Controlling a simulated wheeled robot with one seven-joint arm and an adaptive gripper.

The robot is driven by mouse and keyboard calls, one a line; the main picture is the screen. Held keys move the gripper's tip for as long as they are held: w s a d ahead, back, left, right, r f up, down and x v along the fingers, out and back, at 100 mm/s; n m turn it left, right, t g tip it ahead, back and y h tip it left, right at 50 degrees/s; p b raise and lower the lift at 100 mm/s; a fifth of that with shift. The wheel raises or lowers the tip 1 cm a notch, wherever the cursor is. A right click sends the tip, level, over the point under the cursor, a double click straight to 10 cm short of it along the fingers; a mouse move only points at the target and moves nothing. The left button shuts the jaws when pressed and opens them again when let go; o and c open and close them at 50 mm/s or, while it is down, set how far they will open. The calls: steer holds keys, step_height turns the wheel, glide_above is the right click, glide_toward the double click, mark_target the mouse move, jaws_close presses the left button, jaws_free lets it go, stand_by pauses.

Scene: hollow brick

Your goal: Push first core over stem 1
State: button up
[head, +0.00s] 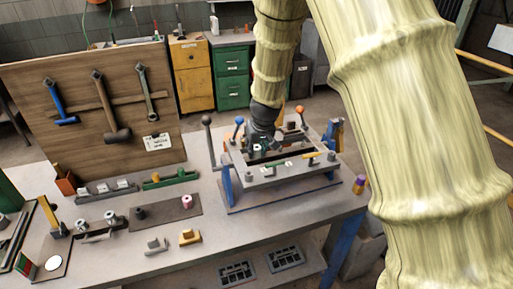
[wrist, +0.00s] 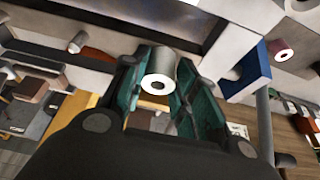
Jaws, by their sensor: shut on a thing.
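My gripper (wrist: 160,92) is shut on a grey cylindrical core (wrist: 159,78) with a pale, holed end face, held between teal finger pads in the wrist view. In the head view my gripper (head: 258,146) is low over the grey mould frame (head: 262,183) on the table, and the core is mostly hidden there. Small pegs stand along the frame's front rail. I cannot tell which one is stem 1, or whether the held core touches a stem.
Lever handles with coloured knobs (head: 238,121) rise around the frame. A dark plate (head: 165,209) with a pink-ended cylinder (head: 187,202) lies to its left. Small blocks (head: 190,237) stand near the front edge. A tool board (head: 100,105) stands behind the table's left side.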

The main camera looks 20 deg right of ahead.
steer(key=shift+f, duration=0.1)
steer(key=o, duration=1.1)
steer(key=v, duration=1.2)
